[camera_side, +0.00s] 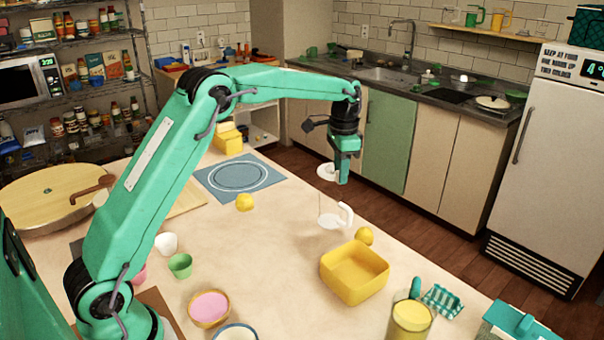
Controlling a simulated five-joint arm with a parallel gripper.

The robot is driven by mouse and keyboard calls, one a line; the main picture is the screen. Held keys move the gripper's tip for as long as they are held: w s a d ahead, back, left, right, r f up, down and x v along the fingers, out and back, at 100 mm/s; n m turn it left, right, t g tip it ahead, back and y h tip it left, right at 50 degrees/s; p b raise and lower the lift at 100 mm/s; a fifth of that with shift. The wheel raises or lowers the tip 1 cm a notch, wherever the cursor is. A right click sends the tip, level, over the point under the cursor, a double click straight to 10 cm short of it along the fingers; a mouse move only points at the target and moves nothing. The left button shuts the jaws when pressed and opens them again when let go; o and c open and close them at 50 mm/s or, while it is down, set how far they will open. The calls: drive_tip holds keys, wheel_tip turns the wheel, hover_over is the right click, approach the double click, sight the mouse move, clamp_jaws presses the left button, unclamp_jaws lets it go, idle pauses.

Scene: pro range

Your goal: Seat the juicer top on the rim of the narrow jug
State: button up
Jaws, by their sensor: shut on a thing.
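My gripper (342,174) points down over the far right part of the table. It is shut on the white juicer top (327,172), which sticks out to the left of the fingers. A clear jug with a white handle and white base (331,221) stands on the table below, near the far edge. The juicer top is above the jug and apart from it, with a gap between. The jug's clear wall and rim are faint, so I cannot tell whether the two are lined up in depth.
A yellow square bowl (354,272) and a lemon (364,235) are close to the jug. Another lemon (244,202) lies to the left, near a blue mat (239,177). A yellow jar (409,322) stands at the front right.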

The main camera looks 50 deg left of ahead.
wheel_tip(320, 180, down, 7)
idle(1.1)
drive_tip(key=shift+f, duration=0.2)
idle(0.9)
drive_tip(key=o, duration=0.6)
drive_tip(key=shift+r, duration=0.15)
drive_tip(key=shift+r, duration=2.35)
